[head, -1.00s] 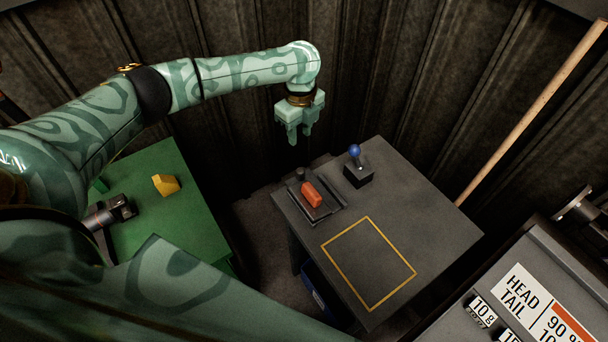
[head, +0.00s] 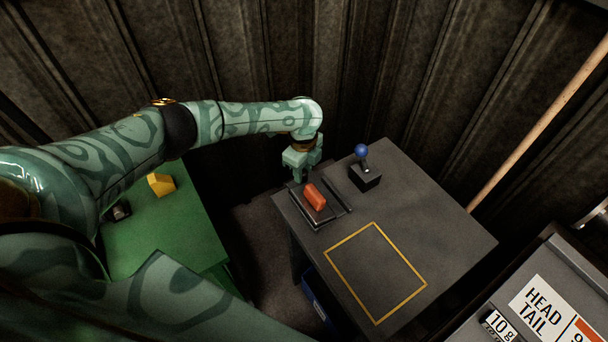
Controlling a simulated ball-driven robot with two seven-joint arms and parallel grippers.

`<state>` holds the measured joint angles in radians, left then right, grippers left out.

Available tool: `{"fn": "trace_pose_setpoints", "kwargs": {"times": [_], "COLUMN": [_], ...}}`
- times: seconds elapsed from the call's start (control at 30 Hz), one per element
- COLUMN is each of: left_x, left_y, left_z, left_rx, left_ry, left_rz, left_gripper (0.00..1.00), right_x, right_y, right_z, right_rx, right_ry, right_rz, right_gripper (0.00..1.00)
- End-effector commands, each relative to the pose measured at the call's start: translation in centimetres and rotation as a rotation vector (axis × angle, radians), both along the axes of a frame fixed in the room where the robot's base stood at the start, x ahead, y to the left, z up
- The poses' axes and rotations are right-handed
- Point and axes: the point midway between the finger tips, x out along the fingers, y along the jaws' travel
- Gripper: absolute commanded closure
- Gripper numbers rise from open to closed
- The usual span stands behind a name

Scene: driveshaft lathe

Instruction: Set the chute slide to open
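The slide unit is a flat dark plate with a rail (head: 334,193) at the left edge of the dark table. An orange block-shaped handle (head: 315,197) stands on it. I take this to be the chute slide; no open or shut marking is readable. My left gripper (head: 303,177) points down at the plate's far left corner, just behind the orange handle. Its fingertips hide that corner, where a dark knob showed earlier. I cannot tell whether the fingers touch anything or how far apart they are. My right gripper is not in view.
A blue-ball lever (head: 362,152) on a black box stands close right of the gripper. A yellow outlined square (head: 376,225) on the dark table (head: 450,240) is empty. A green table (head: 180,230) with a yellow block (head: 160,184) lies left, across a gap. Corrugated wall stands behind.

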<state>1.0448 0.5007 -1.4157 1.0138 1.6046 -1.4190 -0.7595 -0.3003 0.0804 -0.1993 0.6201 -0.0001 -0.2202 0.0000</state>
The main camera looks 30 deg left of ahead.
Motion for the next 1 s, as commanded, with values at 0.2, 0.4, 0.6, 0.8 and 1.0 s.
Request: {"fn": "trace_pose_setpoints", "kwargs": {"times": [0.2,0.4,0.6,0.8,1.0], "left_x": [0.0,0.0,0.0,0.9,3.0], "left_y": [0.0,0.0,0.0,1.5,5.0], "left_z": [-1.3,-1.3,-1.3,-1.6,-1.8], "left_rx": [0.0,0.0,0.0,0.001,0.001], "left_ry": [0.0,0.0,0.0,0.0,0.0], "left_rz": [0.0,0.0,0.0,0.004,0.004], "left_gripper": [0.67,0.67,1.0,1.0,1.0], "right_x": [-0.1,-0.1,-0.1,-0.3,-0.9], "right_y": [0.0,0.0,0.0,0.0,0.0], "right_z": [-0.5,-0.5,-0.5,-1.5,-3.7], "right_rx": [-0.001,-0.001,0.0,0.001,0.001], "right_ry": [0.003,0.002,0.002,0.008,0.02], "right_rz": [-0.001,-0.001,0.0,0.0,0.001], "right_gripper": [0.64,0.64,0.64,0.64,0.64]}}
